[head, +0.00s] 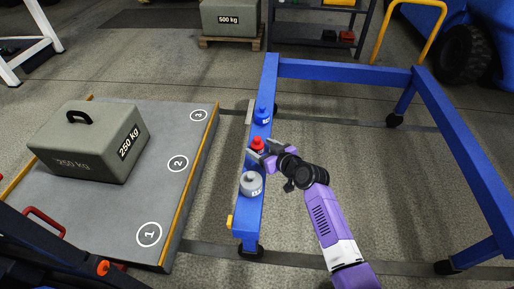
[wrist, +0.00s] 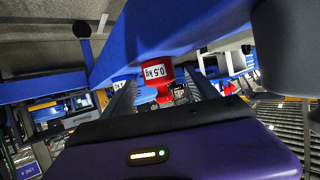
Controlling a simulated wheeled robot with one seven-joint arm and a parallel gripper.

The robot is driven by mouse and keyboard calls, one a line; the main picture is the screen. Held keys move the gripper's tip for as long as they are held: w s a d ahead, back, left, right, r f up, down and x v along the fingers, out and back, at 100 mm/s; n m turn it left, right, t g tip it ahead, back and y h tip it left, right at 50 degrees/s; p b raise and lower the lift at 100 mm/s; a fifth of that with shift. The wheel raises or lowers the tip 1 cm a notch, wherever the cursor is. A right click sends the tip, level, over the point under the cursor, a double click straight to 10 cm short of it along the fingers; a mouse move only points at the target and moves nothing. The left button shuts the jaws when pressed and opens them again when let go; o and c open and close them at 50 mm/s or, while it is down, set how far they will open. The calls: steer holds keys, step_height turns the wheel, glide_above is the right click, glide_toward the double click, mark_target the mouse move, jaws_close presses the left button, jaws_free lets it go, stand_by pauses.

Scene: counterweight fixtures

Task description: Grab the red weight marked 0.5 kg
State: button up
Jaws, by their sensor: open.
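The red weight (head: 257,143) stands on the blue beam, between a blue weight (head: 263,116) and a grey weight (head: 251,184). In the wrist view the red weight (wrist: 163,90) carries a white label reading 0.5 kg. My gripper (head: 264,154) is open at the red weight, coming from the right. In the wrist view its two fingers (wrist: 161,88) lie to either side of the red weight. I cannot tell whether either finger touches it. In the head view the fingers partly hide the weight's lower part.
The blue frame (head: 340,70) runs around the right side on casters. A grey platform (head: 195,150) with numbered circles bears a 250 kg block (head: 85,150) at left. A 500 kg block (head: 230,18) stands on a pallet behind. The floor inside the frame is clear.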

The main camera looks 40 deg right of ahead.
steer(key=shift+x, duration=1.45)
steer(key=shift+c, duration=0.4)
jaws_close()
steer(key=shift+r, duration=0.1)
